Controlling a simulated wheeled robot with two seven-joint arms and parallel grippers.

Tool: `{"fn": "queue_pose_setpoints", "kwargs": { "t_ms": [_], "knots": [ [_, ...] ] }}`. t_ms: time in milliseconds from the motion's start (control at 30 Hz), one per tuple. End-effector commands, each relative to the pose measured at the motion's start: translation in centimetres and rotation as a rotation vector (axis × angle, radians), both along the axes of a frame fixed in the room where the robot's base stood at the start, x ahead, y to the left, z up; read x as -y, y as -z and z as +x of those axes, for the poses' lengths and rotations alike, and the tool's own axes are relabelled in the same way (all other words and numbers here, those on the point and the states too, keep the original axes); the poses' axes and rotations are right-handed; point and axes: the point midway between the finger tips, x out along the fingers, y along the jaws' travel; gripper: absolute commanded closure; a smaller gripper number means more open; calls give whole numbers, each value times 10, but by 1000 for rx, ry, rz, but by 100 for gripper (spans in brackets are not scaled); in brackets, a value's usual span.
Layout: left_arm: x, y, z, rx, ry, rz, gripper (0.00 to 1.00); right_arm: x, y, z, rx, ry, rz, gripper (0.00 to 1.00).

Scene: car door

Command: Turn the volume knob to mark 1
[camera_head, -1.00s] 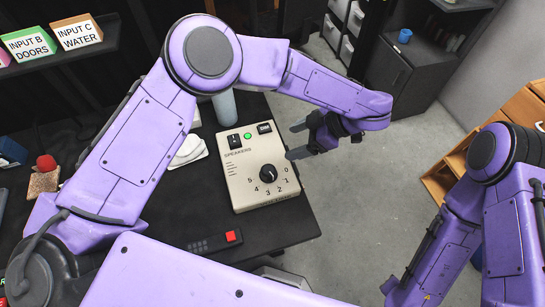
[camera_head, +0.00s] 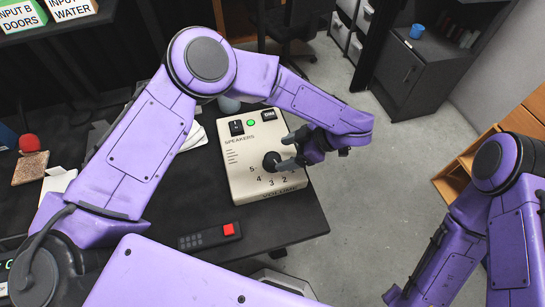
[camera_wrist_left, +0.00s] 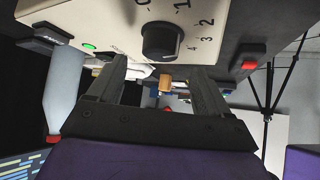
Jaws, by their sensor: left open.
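The speaker box (camera_head: 240,180) is a cream panel marked SPEAKERS and VOLUME, lying on the dark table. In the left wrist view the knob (camera_wrist_left: 162,41) shows beyond and between my two spread fingers (camera_wrist_left: 157,83), with 1 to 4 readable.
A black switch (camera_head: 236,128) and a lit green lamp (camera_head: 251,123) sit on the box's upper part. A dark remote with a red button (camera_head: 228,229) lies in front. A cabinet (camera_head: 420,75) stands behind. Open floor lies right of the table.

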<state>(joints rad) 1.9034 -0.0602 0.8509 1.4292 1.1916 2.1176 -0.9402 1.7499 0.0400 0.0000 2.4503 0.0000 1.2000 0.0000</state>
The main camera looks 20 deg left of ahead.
Motion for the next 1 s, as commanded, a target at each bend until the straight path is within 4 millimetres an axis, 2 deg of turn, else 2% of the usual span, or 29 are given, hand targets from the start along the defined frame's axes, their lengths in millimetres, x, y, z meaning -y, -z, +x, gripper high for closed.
{"fn": "queue_pose_setpoints", "kwargs": {
  "t_ms": [100,300,600,633,767,800,1000],
  "knots": [
    [-20,17,-3,-4,-1,-1,21,0,-9,0,0,0,0,100],
    [-39,37,-5,-1,-1,-1,21,0,-13,0,0,0,0,100],
    [-42,42,-5,0,0,-1,21,0,-13,0,0,0,0,100],
    [-42,42,-5,0,0,-1,28,0,-13,0,0,0,0,100],
    [-42,42,-5,1,-1,-1,70,0,-13,0,0,0,0,100],
    [-42,42,-5,1,-1,-1,72,0,-13,0,0,0,0,100],
    [-42,41,-5,2,-11,-1,72,0,-13,0,0,0,0,100]
  ]
}}
